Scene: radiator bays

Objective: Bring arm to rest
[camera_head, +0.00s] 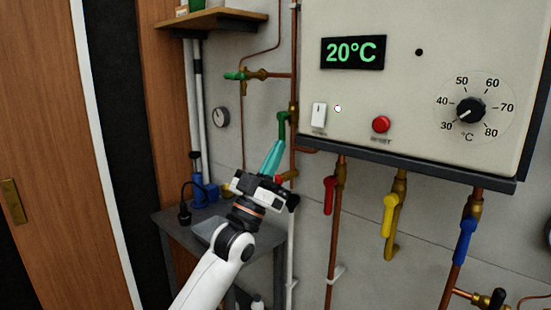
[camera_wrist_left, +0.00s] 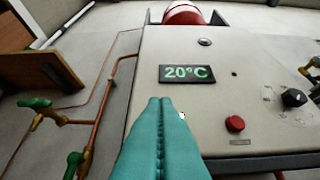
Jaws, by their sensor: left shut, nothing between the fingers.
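My left arm (camera_head: 212,275) reaches up from the bottom of the head view. My left gripper (camera_head: 277,148) has teal fingers, closed together with nothing between them. The fingertips are in front of the wall pipes, close to a green valve handle (camera_head: 282,128); I cannot tell whether they touch it. In the left wrist view the shut fingers (camera_wrist_left: 160,105) point up in front of the boiler panel (camera_wrist_left: 215,120). My right gripper is in neither view.
The boiler (camera_head: 420,130) hangs at right, with a 20°C display (camera_head: 352,52), red button (camera_head: 381,124) and dial (camera_head: 470,109). Red (camera_head: 330,195), yellow (camera_head: 389,215) and blue (camera_head: 465,242) valve handles hang below. A grey table (camera_head: 268,242) stands behind my arm; a wooden shelf (camera_head: 212,19) is above.

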